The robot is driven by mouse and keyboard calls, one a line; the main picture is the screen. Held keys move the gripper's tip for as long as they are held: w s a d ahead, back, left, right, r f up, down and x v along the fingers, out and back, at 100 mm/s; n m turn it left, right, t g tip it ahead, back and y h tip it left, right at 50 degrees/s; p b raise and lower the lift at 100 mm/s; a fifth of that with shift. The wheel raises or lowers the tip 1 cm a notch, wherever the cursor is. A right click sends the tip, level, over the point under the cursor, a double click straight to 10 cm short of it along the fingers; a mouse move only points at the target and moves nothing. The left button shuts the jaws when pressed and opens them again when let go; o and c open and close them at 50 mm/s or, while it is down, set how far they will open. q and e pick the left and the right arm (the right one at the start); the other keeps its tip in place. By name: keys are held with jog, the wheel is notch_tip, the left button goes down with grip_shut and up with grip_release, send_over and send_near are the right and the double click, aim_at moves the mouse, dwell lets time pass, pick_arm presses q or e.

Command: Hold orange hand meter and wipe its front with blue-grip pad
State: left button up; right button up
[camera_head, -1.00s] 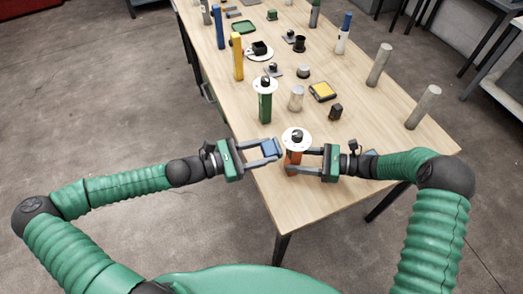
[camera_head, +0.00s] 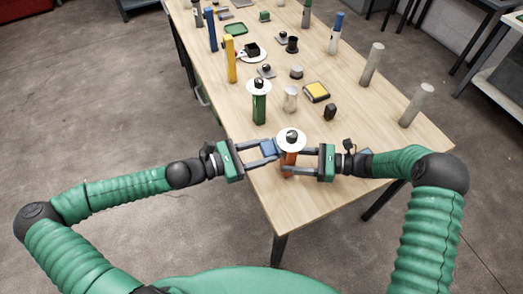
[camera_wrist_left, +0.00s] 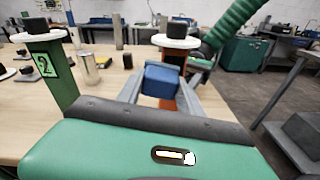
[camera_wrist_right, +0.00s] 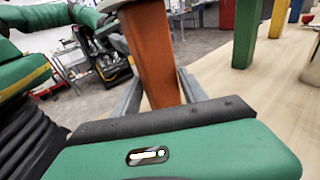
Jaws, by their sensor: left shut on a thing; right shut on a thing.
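The orange hand meter (camera_head: 288,158) stands upright near the front edge of the table, with a white disc and dark knob on top. My right gripper (camera_head: 290,160) is shut around its body from the right; the orange body fills the jaws in the right wrist view (camera_wrist_right: 155,60). My left gripper (camera_head: 272,149) is shut on the blue-grip pad (camera_head: 267,147), left of the meter. In the left wrist view the blue block (camera_wrist_left: 162,80) sits between the fingertips, in front of the meter (camera_wrist_left: 174,62). Whether pad and meter touch is hard to tell.
A green post with a white disc (camera_head: 259,105) stands behind the left gripper. A metal cylinder (camera_head: 290,99), a yellow-topped box (camera_head: 316,92) and a small black block (camera_head: 330,112) stand farther back. The table's front right corner (camera_head: 330,205) is bare.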

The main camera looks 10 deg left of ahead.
pick_arm(q)
jog(key=shift+w+d, duration=0.2)
jog(key=shift+d, duration=0.15)
jog(key=shift+s+d, duration=0.45)
jog(key=shift+s, duration=0.4)
jog(key=shift+s+d, duration=0.4)
jog(key=shift+s, duration=0.45)
jog(key=shift+d, duration=0.2)
jog(key=shift+w+a, duration=0.3)
jog(key=shift+w, duration=0.35)
jog(key=shift+w+a, duration=0.35)
jog(key=shift+w, duration=0.3)
jog(key=shift+w+a, duration=0.3)
jog(key=shift+w, duration=0.35)
pick_arm(e)
jog(key=shift+s+a, duration=0.1)
jog(key=shift+s, duration=0.1)
jog(key=shift+w, duration=0.2)
pick_arm(q)
jog(key=f+v, duration=0.1)
jog(key=v, duration=0.8)
